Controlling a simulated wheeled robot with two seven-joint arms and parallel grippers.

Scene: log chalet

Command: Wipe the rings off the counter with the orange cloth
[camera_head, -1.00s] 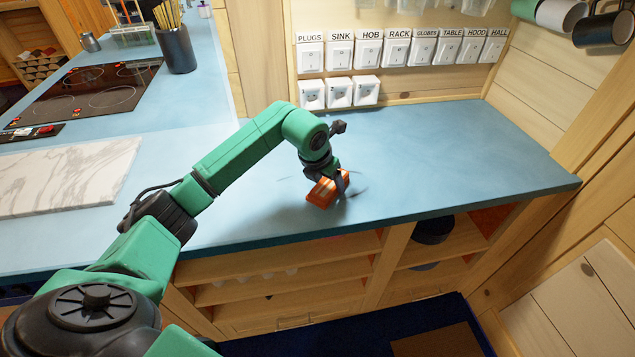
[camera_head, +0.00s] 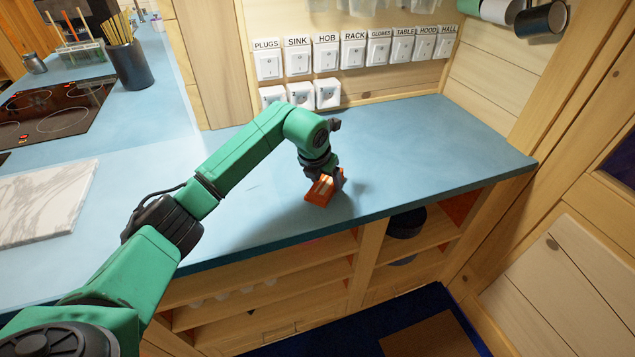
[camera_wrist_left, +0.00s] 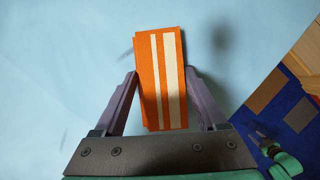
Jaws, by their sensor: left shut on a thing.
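The orange cloth (camera_head: 319,191) is a folded pad with pale stripes, on or just above the blue counter (camera_head: 430,150). My left gripper (camera_head: 326,180) is shut on it from above. In the left wrist view the cloth (camera_wrist_left: 150,85) sits between the two fingers of my left gripper (camera_wrist_left: 161,74). Faint dark smudges show on the counter: one left of the cloth in the head view (camera_head: 252,187), and one left of the gripper in the left wrist view (camera_wrist_left: 58,134). I cannot make out whole rings. Counter under the cloth is hidden.
Labelled wall switches (camera_head: 355,50) and sockets (camera_head: 300,95) stand behind the counter. A marble board (camera_head: 40,200), a hob (camera_head: 55,112) and a dark utensil pot (camera_head: 128,65) are to the left. Open shelves (camera_head: 290,270) lie below the front edge. The counter's right end is clear.

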